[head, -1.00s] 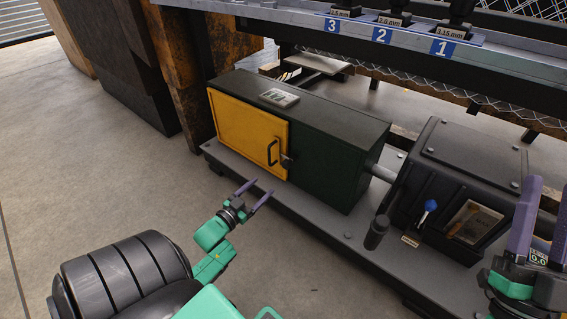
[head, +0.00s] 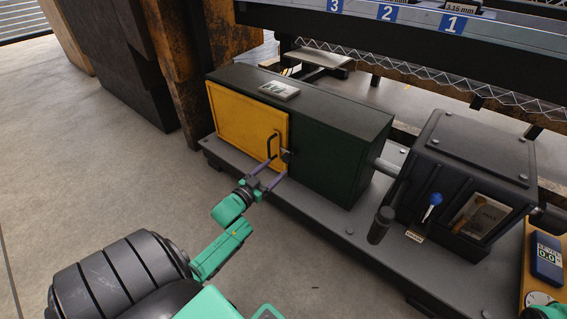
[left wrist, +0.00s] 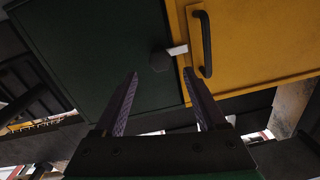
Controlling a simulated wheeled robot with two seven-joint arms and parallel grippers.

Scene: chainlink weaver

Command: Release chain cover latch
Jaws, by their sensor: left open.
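The yellow chain cover (head: 235,126) is closed on the front of a dark green box (head: 338,140). It has a black bar handle (head: 272,146). The latch (head: 287,156) is a dark knob at the cover's right edge. In the left wrist view the latch knob (left wrist: 159,61) has a pale tab reaching onto the yellow cover (left wrist: 245,40), beside the handle (left wrist: 203,43). My left gripper (head: 277,168) is open in front of the latch. In the left wrist view its fingertips (left wrist: 160,74) lie either side of the knob, not visibly touching it.
A black gearbox (head: 460,170) with a blue-knobbed lever (head: 433,201) stands on the grey base plate (head: 330,235) at the right. A yellow panel with a blue meter (head: 547,262) is at the right edge. The concrete floor (head: 100,190) at the left is clear.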

